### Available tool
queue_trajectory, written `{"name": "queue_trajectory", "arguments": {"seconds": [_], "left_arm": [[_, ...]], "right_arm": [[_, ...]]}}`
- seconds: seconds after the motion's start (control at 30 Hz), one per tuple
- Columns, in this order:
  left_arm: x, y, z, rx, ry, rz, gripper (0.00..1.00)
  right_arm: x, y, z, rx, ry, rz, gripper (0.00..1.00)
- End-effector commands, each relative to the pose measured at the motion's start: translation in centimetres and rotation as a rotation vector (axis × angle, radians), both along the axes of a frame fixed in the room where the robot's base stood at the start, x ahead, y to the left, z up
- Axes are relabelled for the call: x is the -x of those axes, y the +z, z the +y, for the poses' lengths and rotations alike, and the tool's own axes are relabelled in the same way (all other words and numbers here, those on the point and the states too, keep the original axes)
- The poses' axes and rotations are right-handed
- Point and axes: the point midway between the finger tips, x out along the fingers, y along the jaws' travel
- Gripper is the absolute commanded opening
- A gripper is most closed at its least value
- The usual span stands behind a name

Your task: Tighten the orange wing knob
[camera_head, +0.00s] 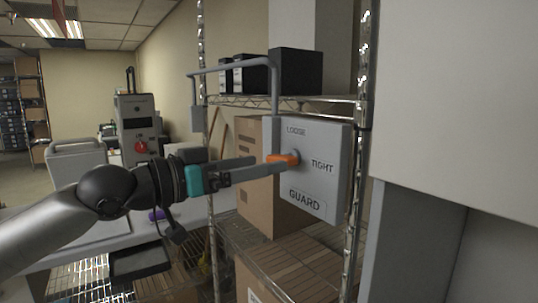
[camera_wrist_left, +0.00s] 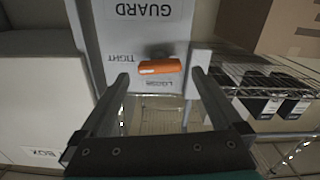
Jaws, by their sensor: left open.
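The orange wing knob (camera_head: 287,159) sits on the front of a grey panel (camera_head: 322,142) marked LOOSE at the top, TIGHT at the right and GUARD below. My left gripper (camera_head: 266,165) reaches in from the left, with its fingertips close to the knob. In the left wrist view, the knob (camera_wrist_left: 160,67) lies nearly level, its white-marked end toward TIGHT. The open fingers (camera_wrist_left: 160,77) are on either side of it with gaps. I cannot tell how far the fingertips are from the panel. My right gripper is not in view.
A grey bent bar (camera_head: 235,66) extends left from above the panel. Black boxes (camera_head: 295,70) stand on the wire shelf above. A cardboard box (camera_head: 248,190) is behind the panel. A large pale cabinet (camera_head: 460,100) fills the right side.

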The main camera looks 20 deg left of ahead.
Motion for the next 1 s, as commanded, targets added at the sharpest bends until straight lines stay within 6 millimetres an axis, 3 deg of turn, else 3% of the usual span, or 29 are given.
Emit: {"name": "queue_trajectory", "arguments": {"seconds": [0.3,0.7,1.0], "left_arm": [[-2.0,0.1,-1.5,0.001,0.0,0.0,1.0],[-2.3,0.0,-1.8,-0.001,0.0,0.0,1.0],[-2.3,0.0,-1.8,-0.001,0.0,0.001,0.69]], "right_arm": [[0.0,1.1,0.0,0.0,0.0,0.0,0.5],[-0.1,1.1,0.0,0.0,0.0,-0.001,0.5],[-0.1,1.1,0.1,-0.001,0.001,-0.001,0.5]]}}
